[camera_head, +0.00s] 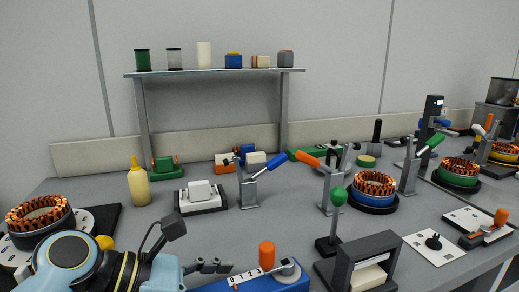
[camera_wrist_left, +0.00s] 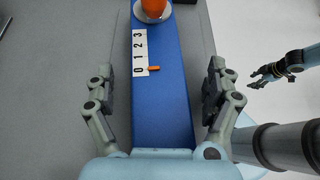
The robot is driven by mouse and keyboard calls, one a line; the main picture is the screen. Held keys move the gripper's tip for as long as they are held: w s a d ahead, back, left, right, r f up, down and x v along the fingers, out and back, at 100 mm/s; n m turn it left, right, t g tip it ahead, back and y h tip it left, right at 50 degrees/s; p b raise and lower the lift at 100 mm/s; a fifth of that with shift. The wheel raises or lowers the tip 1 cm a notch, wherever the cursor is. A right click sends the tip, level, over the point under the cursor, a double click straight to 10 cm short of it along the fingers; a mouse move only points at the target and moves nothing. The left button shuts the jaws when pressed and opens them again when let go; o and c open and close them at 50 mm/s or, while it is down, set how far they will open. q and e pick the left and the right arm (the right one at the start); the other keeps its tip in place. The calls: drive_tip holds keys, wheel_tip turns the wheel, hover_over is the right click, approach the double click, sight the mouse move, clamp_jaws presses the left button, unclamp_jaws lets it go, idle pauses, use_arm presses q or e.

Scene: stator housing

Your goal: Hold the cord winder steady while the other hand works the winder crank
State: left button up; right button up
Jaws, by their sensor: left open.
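The cord winder appears to be the long blue body (camera_head: 262,286) at the front edge of the head view. It carries a white strip marked 0 to 3 with a small orange pointer, and an upright orange crank knob (camera_head: 267,254) beside a grey hub. The blue body also shows in the left wrist view (camera_wrist_left: 172,110). My left gripper (camera_head: 208,266) is open. In the left wrist view its fingers (camera_wrist_left: 160,90) stand on either side of the blue body, with a gap on each side. My right gripper (camera_wrist_left: 253,78) shows at that view's right, fingers apart and empty.
A copper-wound stator (camera_head: 38,215) sits at left. Toggle clamps and a yellow bottle (camera_head: 139,186) stand behind.

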use_arm(q)
drive_tip(key=shift+s+a+f, duration=0.1)
drive_tip(key=shift+f, duration=0.15)
